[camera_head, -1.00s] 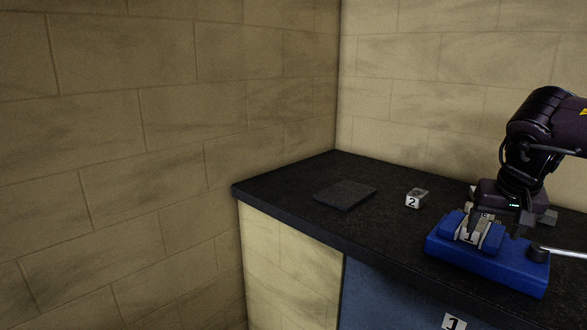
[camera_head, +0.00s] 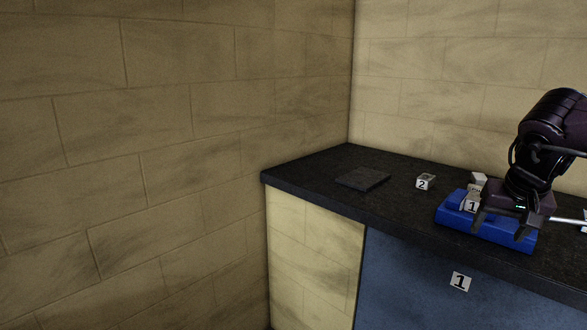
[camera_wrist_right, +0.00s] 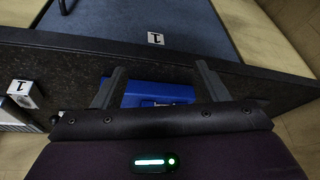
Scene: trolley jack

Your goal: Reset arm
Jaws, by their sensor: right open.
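My right gripper (camera_head: 500,230) is open, with its fingers pointing down over the front of the blue jack (camera_head: 450,215) on the black counter. It hides part of the jack. In the right wrist view, nothing shows held between the spread fingers (camera_wrist_right: 160,70), and the blue jack (camera_wrist_right: 155,93) lies beyond them. A light rod (camera_head: 568,220) sticks out at the right of the jack. My left gripper is not in view.
A small block marked 2 (camera_head: 425,182) and a flat dark plate (camera_head: 363,178) lie on the black counter (camera_head: 320,175). The blue cabinet front (camera_head: 420,270) carries a label 1 (camera_head: 460,282). Brick walls stand left and behind. The counter's left part is mostly clear.

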